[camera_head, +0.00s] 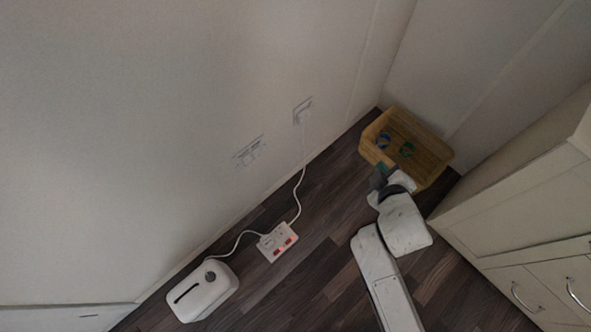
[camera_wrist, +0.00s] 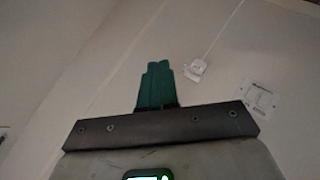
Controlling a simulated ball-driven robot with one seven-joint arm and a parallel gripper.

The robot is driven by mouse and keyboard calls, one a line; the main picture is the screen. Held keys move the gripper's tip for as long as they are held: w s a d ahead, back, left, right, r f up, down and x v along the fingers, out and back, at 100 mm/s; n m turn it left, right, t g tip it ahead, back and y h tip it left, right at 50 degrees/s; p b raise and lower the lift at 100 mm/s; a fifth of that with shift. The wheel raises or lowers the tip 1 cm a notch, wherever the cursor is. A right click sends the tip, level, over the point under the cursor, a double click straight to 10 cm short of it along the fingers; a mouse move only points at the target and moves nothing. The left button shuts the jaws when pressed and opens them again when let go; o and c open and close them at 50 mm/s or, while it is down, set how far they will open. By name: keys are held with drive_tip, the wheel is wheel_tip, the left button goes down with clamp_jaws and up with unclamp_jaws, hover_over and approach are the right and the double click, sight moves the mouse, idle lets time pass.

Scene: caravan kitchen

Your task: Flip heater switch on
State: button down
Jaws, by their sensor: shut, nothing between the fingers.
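A white heater (camera_head: 202,291) with a dark slot and a round grey knob sits on the floor at the lower left of the head view. Its white cord runs to a white power strip (camera_head: 277,242) with red lit switches. Another cord rises from the strip to a plug in a wall socket (camera_head: 303,109); this socket also shows in the wrist view (camera_wrist: 197,68). A white wall panel (camera_head: 249,152) is left of it, also in the wrist view (camera_wrist: 260,98). My gripper (camera_wrist: 158,65) has green fingers, shut and empty, apart from both fittings. Which part is the heater switch, I cannot tell.
A wooden crate (camera_head: 424,158) holding small blue and green things stands in the corner, close by my gripper. Cream cabinets (camera_head: 530,240) with metal handles stand at the right. The dark wood floor (camera_head: 315,268) between the strip and my arm is clear.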

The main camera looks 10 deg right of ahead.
sight(249, 163)
drive_tip(key=w+a+f+n+t+y+b, duration=0.1)
drive_tip(key=a+f+n+y+b, duration=0.5)
drive_tip(key=a, duration=0.6)
drive_tip(key=w+a+f+n+t+y+b, duration=0.1)
drive_tip(key=a+f+n+y+b, duration=0.4)
drive_tip(key=a+f+n+b, duration=0.5)
drive_tip(key=shift+w+a+f+t+y+b, duration=0.4)
drive_tip(key=shift+a+t, duration=0.3)
drive_tip(key=shift+a, duration=0.4)
drive_tip(key=b+x, duration=0.4)
drive_tip(key=x, duration=1)
drive_tip(key=shift+b, duration=0.35)
drive_tip(key=shift+a+f, duration=0.1)
drive_tip(key=shift+f, duration=0.05)
